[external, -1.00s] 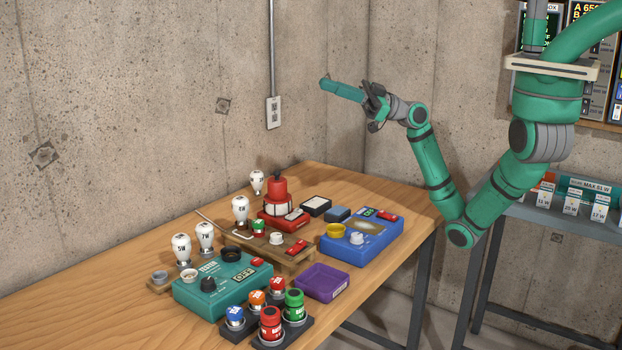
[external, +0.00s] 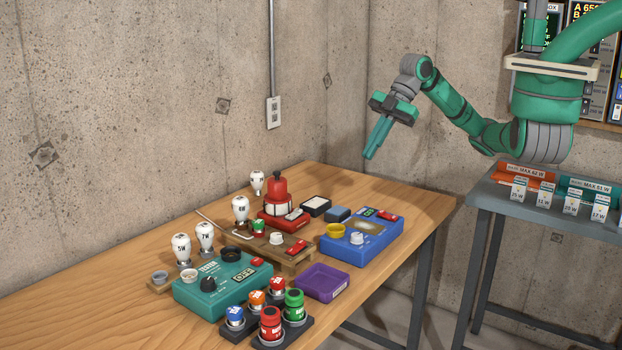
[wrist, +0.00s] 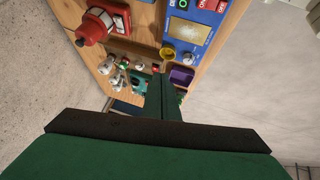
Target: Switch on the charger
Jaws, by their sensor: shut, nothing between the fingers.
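In the wrist view the blue box (wrist: 207,18) is at the top. A red lantern-like device (external: 277,195) stands on a red base behind it, and shows top left in the wrist view (wrist: 92,24). My gripper (external: 369,155) is shut and empty, pointing down in the air above the table's back right; its fingers show in the wrist view (wrist: 163,77).
A teal tester (external: 215,292), white bulbs (external: 181,247), a wooden stand (external: 270,250), a purple tray (external: 322,281) and several coloured caps (external: 270,322) crowd the table. A grey shelf (external: 500,200) with labelled bins stands right. The table's far right corner is clear.

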